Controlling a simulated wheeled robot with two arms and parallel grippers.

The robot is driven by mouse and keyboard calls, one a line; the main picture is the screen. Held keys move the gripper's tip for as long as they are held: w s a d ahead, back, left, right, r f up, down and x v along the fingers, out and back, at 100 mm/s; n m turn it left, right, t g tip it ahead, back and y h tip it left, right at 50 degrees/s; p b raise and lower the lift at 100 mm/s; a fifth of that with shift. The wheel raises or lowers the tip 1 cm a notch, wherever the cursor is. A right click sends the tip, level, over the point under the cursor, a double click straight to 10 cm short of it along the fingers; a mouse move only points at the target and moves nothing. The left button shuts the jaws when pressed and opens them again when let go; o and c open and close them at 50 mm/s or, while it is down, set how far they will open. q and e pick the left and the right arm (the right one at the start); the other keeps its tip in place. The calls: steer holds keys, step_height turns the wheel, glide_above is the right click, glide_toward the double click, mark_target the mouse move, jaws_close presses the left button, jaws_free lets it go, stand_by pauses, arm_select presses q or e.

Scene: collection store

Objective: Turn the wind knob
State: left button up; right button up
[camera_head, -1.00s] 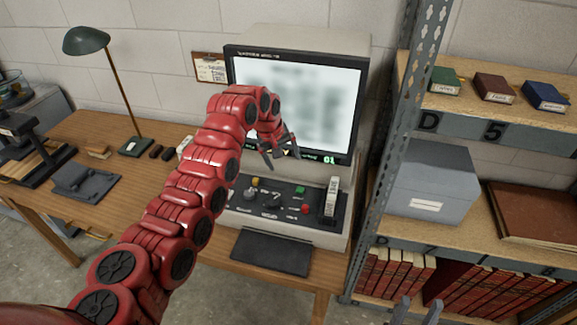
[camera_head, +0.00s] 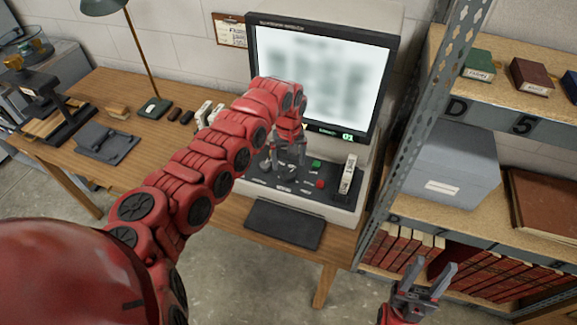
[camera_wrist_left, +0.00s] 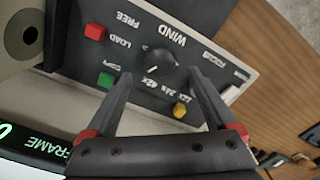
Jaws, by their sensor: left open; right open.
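The wind knob (camera_wrist_left: 155,61) is a round black dial with a white pointer on the dark control panel (camera_wrist_left: 137,95) of the reader machine. The "WIND" label sits beside it in the left wrist view. My left gripper (camera_wrist_left: 163,80) is open, with its two fingers on either side of the knob and apart from it in the picture. In the head view my left gripper (camera_head: 284,165) is over the panel and hides the knob. My right gripper (camera_head: 428,278) is open and empty at the lower right, in front of the shelf.
The lit screen (camera_head: 318,80) stands behind. A metal shelf (camera_head: 425,140) with boxes and books is on the right. A black pad (camera_head: 285,223) lies in front.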

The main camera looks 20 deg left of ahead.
mark_target(288, 172)
arm_select(q)
step_height(288, 172, down, 5)
stand_by(0.4)
steer(key=c, duration=1.4)
steer(key=shift+o, duration=0.2)
